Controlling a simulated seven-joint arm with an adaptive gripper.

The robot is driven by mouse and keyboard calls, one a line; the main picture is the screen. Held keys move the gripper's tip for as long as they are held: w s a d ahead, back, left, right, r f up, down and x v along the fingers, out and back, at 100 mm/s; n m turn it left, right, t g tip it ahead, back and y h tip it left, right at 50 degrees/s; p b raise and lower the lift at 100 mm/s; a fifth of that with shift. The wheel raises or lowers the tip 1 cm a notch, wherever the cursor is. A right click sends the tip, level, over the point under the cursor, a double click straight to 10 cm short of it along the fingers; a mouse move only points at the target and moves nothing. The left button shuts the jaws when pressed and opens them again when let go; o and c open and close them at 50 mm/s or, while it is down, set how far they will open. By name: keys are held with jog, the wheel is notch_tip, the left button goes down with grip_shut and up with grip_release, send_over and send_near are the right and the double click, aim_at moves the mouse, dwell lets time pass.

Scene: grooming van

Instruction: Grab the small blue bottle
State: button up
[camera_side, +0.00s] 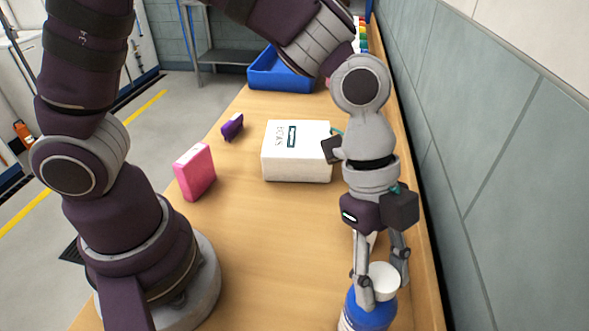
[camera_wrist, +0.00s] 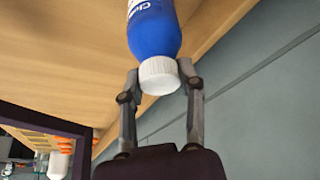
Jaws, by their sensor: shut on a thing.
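The small blue bottle (camera_side: 369,314) with a white cap stands near the front right of the wooden table in the side view, its lower part cut off by the frame. In the wrist view the blue bottle (camera_wrist: 154,30) shows its white cap toward my gripper and part of a white label. My gripper (camera_side: 383,287) points down over the bottle, with its fingers on either side of the cap. In the wrist view my gripper (camera_wrist: 161,80) is shut on the bottle at its cap. Whether the bottle's base touches the table is hidden.
A white box (camera_side: 296,165) lies mid-table. A pink box (camera_side: 195,172) and a purple object (camera_side: 232,127) are left of it. A blue bin (camera_side: 281,75) is at the far end. The tiled wall (camera_side: 480,180) runs close along the right edge.

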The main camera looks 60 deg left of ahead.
grip_shut()
